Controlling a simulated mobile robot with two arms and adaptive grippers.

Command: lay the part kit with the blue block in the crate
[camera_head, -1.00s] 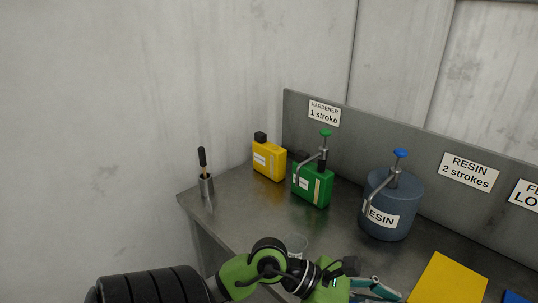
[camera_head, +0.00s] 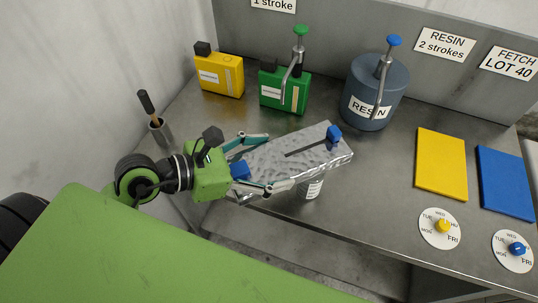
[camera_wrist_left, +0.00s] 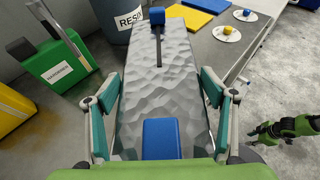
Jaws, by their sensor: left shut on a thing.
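The part kit (camera_head: 285,155) is a long, flat, crinkled silver slab, with a dark rod and a blue block (camera_head: 333,133) at its far end. My left gripper (camera_head: 257,163) is shut on the kit's near end, fingers along its two long sides. The kit appears above the table near its front edge. In the left wrist view the kit (camera_wrist_left: 158,85) runs away from me between the fingers, with the blue block (camera_wrist_left: 157,16) at the far end. Another blue piece (camera_wrist_left: 161,138) lies at the gripper end. No crate shows.
A labelled cup (camera_head: 311,189) is partly hidden under the kit. Yellow (camera_head: 219,76) and green (camera_head: 285,90) containers and a resin drum (camera_head: 375,92) stand behind. Yellow (camera_head: 441,163) and blue (camera_head: 505,183) plates and two day dials lie right. A brush holder (camera_head: 161,132) stands left.

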